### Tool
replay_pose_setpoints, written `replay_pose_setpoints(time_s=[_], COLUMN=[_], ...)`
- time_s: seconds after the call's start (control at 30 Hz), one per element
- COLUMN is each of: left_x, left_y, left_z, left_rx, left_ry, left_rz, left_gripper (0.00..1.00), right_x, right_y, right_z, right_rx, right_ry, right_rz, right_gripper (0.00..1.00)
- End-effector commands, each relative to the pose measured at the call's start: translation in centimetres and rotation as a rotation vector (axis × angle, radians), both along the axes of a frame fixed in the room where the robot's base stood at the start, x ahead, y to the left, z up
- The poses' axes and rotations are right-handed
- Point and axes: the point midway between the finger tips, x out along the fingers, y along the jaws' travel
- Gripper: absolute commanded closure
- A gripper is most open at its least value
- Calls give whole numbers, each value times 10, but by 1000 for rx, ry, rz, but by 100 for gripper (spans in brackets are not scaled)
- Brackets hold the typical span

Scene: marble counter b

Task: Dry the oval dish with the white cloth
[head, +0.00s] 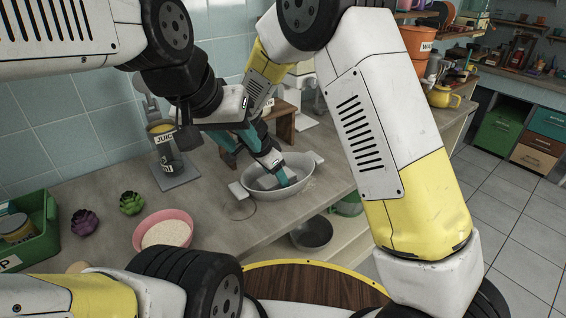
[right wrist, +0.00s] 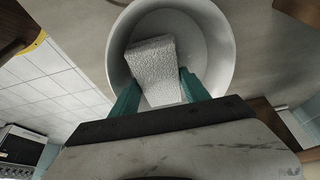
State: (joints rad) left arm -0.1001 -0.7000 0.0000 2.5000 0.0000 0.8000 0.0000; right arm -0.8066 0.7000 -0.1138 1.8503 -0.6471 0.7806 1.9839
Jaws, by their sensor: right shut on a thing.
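The oval dish (head: 280,198) is white and stands upright on the counter, with small white tabs at its left and right ends. It fills the top of the right wrist view (right wrist: 222,55). My right gripper (head: 286,177) reaches down into the dish. In the right wrist view, its teal fingers (right wrist: 160,92) are shut on the white textured cloth (right wrist: 153,62), which lies against the dish's inside. My left gripper (head: 241,150) is up and left of the dish, with its teal fingers apart and nothing visible between them. It partly hides my right wrist.
A pink bowl of white grains (head: 164,234), a green plant (head: 131,203) and a purple plant (head: 84,222) stand left of the dish. A juice dispenser (head: 168,160) and a wooden stand (head: 284,122) are behind. A dark bowl (head: 311,233) sits on the shelf below.

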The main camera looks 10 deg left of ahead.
Motion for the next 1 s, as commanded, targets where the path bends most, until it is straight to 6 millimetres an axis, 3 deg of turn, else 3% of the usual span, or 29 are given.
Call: replay_pose_setpoints(time_s=[0.57,1.0], left_x=[0,0], left_y=[0,0], left_z=[0,0], left_rx=[0,0], left_ry=[0,0], left_rz=[0,0], left_gripper=[64,64], right_x=[1,24], right_y=[-2,-26], right_z=[-9,-8], right_rx=[-1,-1], right_ry=[1,1], right_rz=[-1,0], right_gripper=[79,79])
